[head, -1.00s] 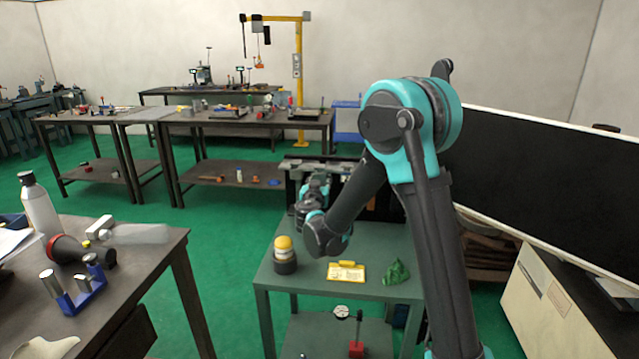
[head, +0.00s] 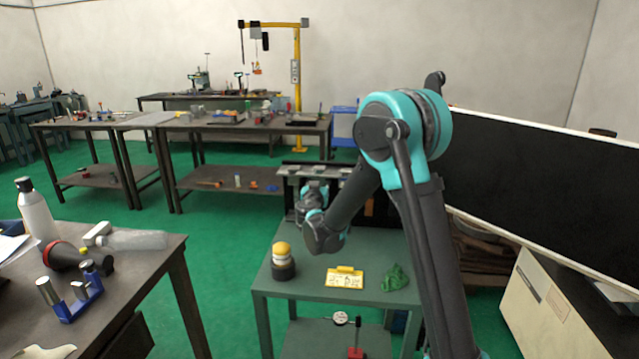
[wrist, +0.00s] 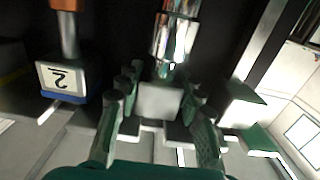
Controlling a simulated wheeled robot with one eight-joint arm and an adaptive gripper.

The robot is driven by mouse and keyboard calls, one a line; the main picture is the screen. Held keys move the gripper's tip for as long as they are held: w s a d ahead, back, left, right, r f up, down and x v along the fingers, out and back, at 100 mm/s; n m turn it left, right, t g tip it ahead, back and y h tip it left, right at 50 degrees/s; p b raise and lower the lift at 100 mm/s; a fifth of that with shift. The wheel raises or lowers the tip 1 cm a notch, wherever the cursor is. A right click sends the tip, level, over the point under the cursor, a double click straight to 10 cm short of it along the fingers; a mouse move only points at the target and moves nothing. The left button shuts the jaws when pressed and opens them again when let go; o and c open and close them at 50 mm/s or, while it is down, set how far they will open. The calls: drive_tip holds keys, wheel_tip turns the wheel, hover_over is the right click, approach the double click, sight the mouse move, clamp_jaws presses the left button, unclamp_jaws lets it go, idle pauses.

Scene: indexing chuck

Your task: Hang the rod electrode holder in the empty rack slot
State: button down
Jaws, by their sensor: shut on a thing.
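My gripper (wrist: 158,95) is shut on the rod electrode holder (wrist: 158,101), a pale block between the green fingers in the wrist view. A shiny, reflective rod (wrist: 174,38) extends from it toward the top of that view. In the head view my gripper (head: 311,203) is small and partly hidden by my arm, at the rack's front; the held holder cannot be made out there. The dark rack (head: 292,181) stands at the far side of the green table. In the wrist view another holder (wrist: 62,80), with a copper-coloured rod and a "2" label, is to the left, apart from my fingers. The empty slot is not clearly visible.
A bench (head: 150,262) with a bottle and tools stands at left. A large dark panel (head: 540,190) is at right.

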idle(0.8)
drive_tip(key=c, duration=0.9)
unclamp_jaws()
drive_tip(key=shift+f, duration=0.1)
drive_tip(key=shift+s, duration=0.1)
